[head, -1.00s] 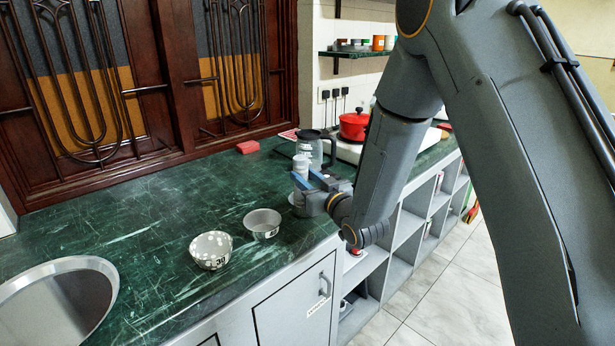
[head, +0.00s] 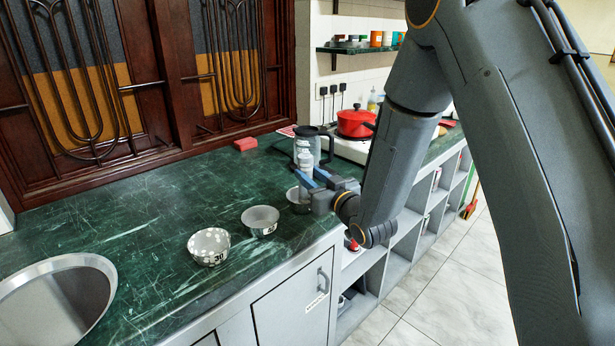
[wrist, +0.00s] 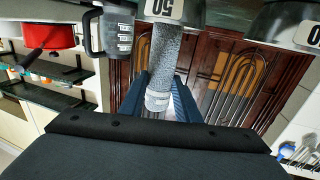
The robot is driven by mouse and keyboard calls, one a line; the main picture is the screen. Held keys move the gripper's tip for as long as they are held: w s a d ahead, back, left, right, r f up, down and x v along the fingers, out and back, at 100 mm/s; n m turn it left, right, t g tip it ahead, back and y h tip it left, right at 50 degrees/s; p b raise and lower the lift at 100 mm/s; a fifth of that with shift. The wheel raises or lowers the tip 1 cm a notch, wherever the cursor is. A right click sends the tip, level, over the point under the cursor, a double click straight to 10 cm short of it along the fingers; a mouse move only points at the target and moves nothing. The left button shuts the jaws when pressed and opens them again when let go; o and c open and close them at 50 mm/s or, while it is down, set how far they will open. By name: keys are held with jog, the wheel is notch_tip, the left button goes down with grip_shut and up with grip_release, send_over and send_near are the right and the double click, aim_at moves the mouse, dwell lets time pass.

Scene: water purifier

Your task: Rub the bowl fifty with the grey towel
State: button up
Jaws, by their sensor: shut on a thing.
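My gripper (head: 314,179) is shut on the grey towel (head: 305,161), a rolled, upright cylinder with a pale end. In the wrist view, the towel (wrist: 164,55) stands between the two blue fingers (wrist: 162,88). Bowl fifty (wrist: 165,10) shows its "50" label at the top of the wrist view, right at the towel's far end; I cannot tell whether they touch. In the head view, bowl fifty (head: 296,198) is a metal bowl on the green counter, below the fingers and partly hidden by my gripper.
The bowl marked 40 (head: 260,219) and the speckled bowl marked 30 (head: 209,246) stand to the left. A grey jug (head: 307,141) is close behind the towel. A red pot (head: 355,123) stands farther back. The sink (head: 62,300) is at front left.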

jog(key=shift+w+d, duration=0.2)
jog(key=shift+w, duration=0.25)
jog(key=shift+w+a, duration=0.2)
jog(key=shift+w, duration=0.2)
jog(key=shift+w+a+b, duration=0.15)
jog(key=shift+a+b, duration=0.25)
jog(key=shift+a, duration=0.1)
jog(key=shift+s+a, duration=0.2)
jog(key=shift+a, duration=0.15)
jog(key=shift+s+d, duration=0.4)
jog(key=shift+d, duration=0.05)
jog(key=shift+r, duration=0.1)
